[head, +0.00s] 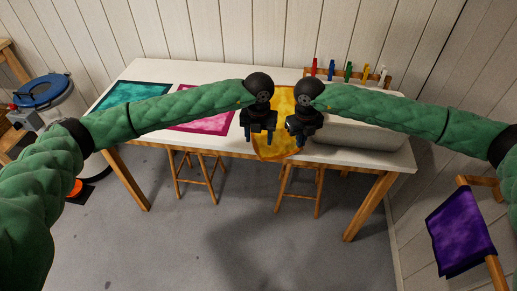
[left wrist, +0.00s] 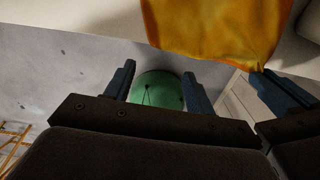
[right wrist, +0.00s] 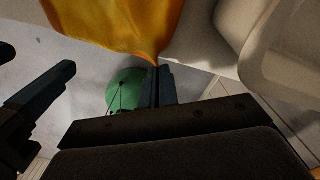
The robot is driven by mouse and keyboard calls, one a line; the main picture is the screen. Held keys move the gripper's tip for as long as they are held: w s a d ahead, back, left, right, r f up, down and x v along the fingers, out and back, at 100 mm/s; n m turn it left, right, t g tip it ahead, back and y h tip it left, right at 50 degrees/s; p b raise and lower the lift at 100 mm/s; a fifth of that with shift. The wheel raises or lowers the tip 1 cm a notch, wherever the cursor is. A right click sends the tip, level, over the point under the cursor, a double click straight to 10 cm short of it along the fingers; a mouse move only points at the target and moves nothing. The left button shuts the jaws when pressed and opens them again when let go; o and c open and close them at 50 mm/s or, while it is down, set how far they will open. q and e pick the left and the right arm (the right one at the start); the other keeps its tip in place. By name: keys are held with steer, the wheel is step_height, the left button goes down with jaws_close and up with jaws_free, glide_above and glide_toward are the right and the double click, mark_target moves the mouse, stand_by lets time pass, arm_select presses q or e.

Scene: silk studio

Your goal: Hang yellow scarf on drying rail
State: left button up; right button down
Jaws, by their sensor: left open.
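The yellow scarf (head: 271,147) lies on the white table and hangs over its front edge between my two grippers. My right gripper (head: 298,137) is shut on the scarf's corner; in the right wrist view its fingers (right wrist: 157,82) close together on the pinched tip of the yellow cloth (right wrist: 125,28). My left gripper (head: 259,135) is beside it, open and empty; its spread fingers (left wrist: 158,85) show in the left wrist view, below the cloth (left wrist: 215,25). A wooden rail (head: 478,181) at the far right carries a purple scarf (head: 461,232).
Teal (head: 133,94) and pink (head: 203,120) cloths lie on the table's left half. A pale bin (head: 350,134) stands at the table's right end, before a rack with coloured pegs (head: 376,77). Stools (head: 198,172) stand beneath. A blue-lidded drum (head: 46,92) is at left.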

arm_select(q)
step_height(320, 180, up, 4)
glide_above(258, 152)
steer(key=s, duration=0.1)
steer(key=shift+s+d+f, duration=0.1)
steer(key=shift+f, duration=2.2)
steer(key=shift+s+d+f, duration=0.1)
steer(key=shift+f, duration=2.2)
steer(key=shift+f, duration=0.2)
steer(key=shift+f, duration=1.3)
jaws_close()
steer(key=shift+r, duration=0.1)
steer(key=shift+r, duration=2.4)
